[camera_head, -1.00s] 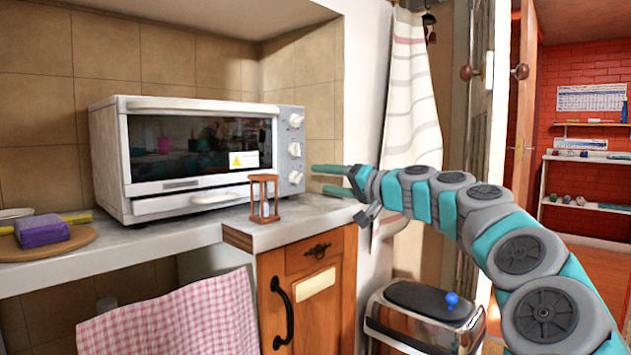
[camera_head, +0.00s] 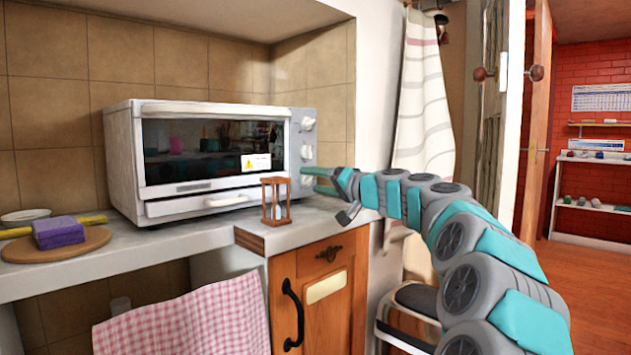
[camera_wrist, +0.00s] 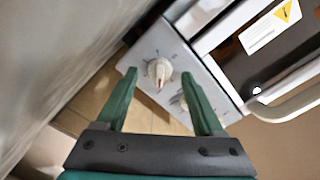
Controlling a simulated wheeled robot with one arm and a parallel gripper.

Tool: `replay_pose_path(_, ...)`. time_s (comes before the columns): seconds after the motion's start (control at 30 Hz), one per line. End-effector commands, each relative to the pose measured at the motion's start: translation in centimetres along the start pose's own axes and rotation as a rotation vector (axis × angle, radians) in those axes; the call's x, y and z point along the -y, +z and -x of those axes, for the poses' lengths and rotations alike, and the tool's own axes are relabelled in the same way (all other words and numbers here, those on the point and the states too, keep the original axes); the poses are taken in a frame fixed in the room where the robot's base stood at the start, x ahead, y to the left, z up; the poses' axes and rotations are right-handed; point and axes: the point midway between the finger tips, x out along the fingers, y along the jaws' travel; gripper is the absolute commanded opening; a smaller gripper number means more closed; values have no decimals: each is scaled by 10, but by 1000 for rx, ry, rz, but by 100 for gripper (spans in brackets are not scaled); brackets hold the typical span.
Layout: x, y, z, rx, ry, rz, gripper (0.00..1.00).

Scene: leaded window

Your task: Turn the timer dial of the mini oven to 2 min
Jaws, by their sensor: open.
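The white mini oven (camera_head: 122,160) stands on the counter, its door shut. Its grey right-hand panel carries a column of dials; the top dial (camera_head: 308,123) and middle dial (camera_head: 307,151) show in the head view. In the wrist view a pale dial (camera_wrist: 159,70) with a red mark sits between the open fingertips (camera_wrist: 159,76), with gaps on both sides. Another dial (camera_wrist: 182,101) is partly hidden by the right finger. The scale markings are too small to read.
A wooden-framed hourglass (camera_head: 276,201) stands on the counter in front of the oven's right part, left of my gripper. A purple sponge (camera_head: 59,233) lies on a round board (camera_head: 90,243) at the left. A striped curtain (camera_head: 425,110) hangs behind my arm.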

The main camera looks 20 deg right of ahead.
Motion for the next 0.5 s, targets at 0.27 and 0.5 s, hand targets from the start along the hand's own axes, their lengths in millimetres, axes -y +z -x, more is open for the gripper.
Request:
replay_pose_path(0.27,0,0,-2,0,-1,-1,69)
replay_pose_path(0.5,0,0,-2,0,0,-1,45)
